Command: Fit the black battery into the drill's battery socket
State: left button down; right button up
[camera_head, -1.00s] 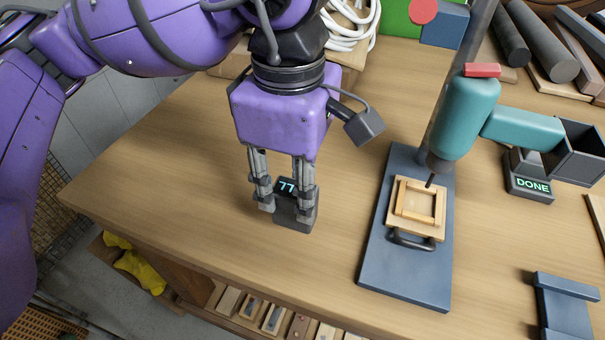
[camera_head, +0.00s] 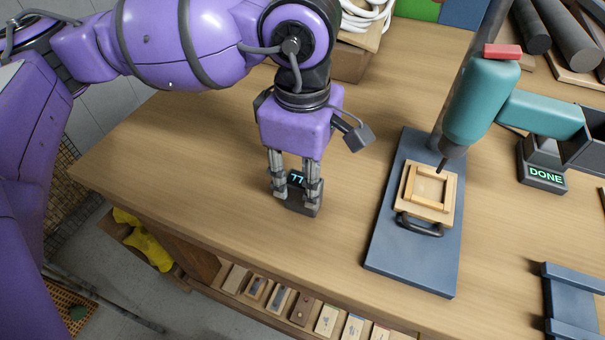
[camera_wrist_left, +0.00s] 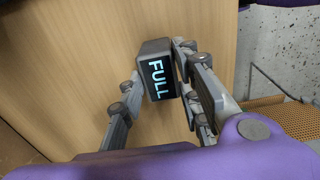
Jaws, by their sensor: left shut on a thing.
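The black battery (camera_head: 306,203) is a dark block whose lit face reads "77" in the head view. In the left wrist view the battery (camera_wrist_left: 157,72) shows a lit "FULL". My left gripper (camera_head: 294,192) points down and is shut on the battery, one finger on each side. The battery is at or just above the bare tabletop; I cannot tell whether it touches. The teal drill (camera_head: 481,103) stands at the right over a blue base plate. A dark open box, apparently its battery socket (camera_head: 588,146), is at the handle's right end. My right gripper is not in view.
A wooden frame (camera_head: 428,190) sits on the blue base plate (camera_head: 412,262) under the drill bit. A dark unit reading "DONE" (camera_head: 545,177) stands below the drill handle. A blue stand (camera_head: 572,300) is at lower right. Bare tabletop lies between battery and base plate.

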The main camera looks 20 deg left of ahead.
pick_arm(q)
jog(key=shift+f, duration=0.25)
jog(key=c, duration=1.3)
grip_release()
jog(key=shift+r, duration=0.1)
